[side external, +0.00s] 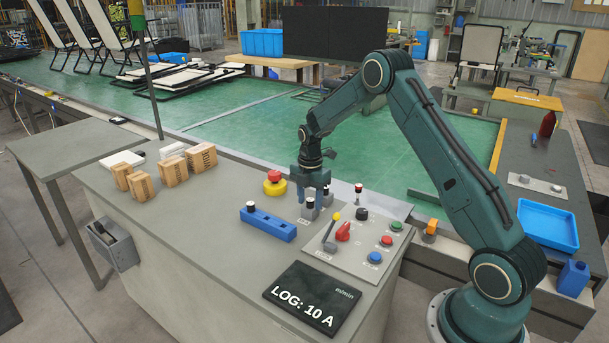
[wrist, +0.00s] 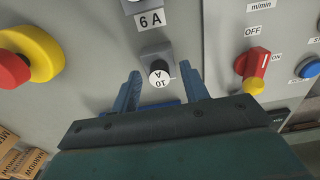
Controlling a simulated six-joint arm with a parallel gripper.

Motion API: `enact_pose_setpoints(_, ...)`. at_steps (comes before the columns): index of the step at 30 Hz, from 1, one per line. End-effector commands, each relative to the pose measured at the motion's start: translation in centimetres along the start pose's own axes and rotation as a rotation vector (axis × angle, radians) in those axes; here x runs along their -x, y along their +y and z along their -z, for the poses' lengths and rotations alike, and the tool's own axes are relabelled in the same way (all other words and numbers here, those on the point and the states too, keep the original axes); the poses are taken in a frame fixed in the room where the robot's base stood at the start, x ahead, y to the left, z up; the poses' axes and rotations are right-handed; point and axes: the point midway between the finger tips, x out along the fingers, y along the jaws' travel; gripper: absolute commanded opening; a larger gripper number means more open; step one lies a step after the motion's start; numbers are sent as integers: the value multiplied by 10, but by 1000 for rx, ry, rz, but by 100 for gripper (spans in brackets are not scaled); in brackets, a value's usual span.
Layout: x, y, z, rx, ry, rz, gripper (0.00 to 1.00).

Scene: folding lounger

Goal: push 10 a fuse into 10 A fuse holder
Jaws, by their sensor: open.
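The 10 A fuse (wrist: 160,70), with a black and white top and "10 A" lettering, stands at a grey holder block (wrist: 155,50) in the wrist view. How deep it sits cannot be told. My gripper (wrist: 162,76) is open, with one finger on each side of the fuse and visible gaps. In the side view my gripper (side external: 314,193) points down just over the holder block (side external: 309,212) on the grey console. The holder's own label is not readable.
A blue rack (side external: 268,226) holding one capped piece, a red-and-yellow emergency button (side external: 275,183) and a switch panel (side external: 362,246) are close by. A display (side external: 312,298) reads "LOG: 10 A". A "6 A" label (wrist: 151,18) is near the fuse. Cardboard boxes (side external: 173,171) stand left.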

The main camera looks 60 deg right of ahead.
Motion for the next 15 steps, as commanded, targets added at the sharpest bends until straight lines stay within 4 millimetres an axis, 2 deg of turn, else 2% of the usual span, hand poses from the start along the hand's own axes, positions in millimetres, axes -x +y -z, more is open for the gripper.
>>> enact_pose_setpoints(8,22,1,0,0,-1,-4,45)
enact_pose_setpoints(15,60,1,0,0,-2,-5,45)
